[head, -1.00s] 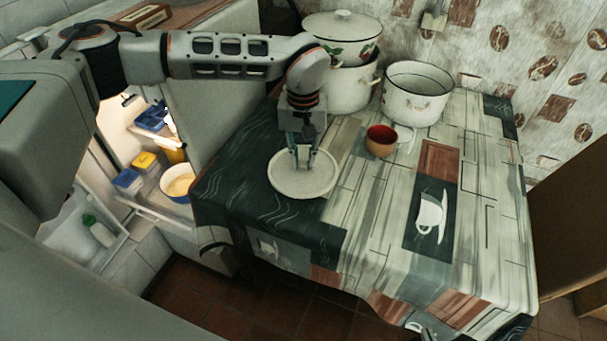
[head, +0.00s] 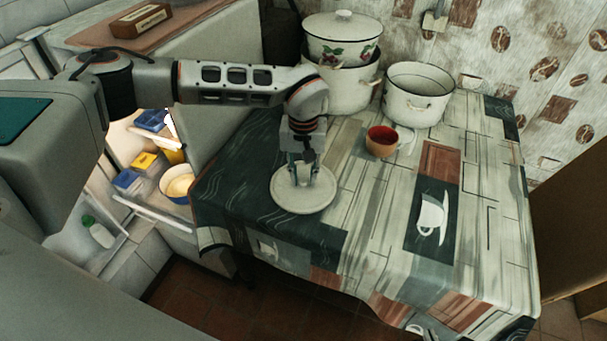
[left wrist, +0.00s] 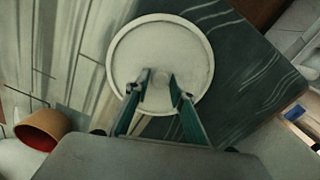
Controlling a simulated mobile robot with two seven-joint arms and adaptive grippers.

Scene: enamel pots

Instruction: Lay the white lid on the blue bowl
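The white lid (head: 282,200) is a round, pale disc with a raised rim, over the dark left part of the table. My left gripper (head: 303,179) points down at its middle. In the left wrist view the lid (left wrist: 135,50) fills the upper middle, with its knob between the fingertips of my left gripper (left wrist: 159,80); they appear shut on it. I cannot tell whether the lid touches the table. The blue bowl (head: 172,195), blue outside and cream inside, stands upright and uncovered in the lit, open fridge at left. My right gripper is not in view.
An orange cup with a red inside (head: 380,143) stands right of the lid. A white pot (head: 415,108) and stacked pots with a lidded one on top (head: 345,45) stand at the back. Blue and yellow boxes (head: 143,161) are near the bowl. The table's front right is clear.

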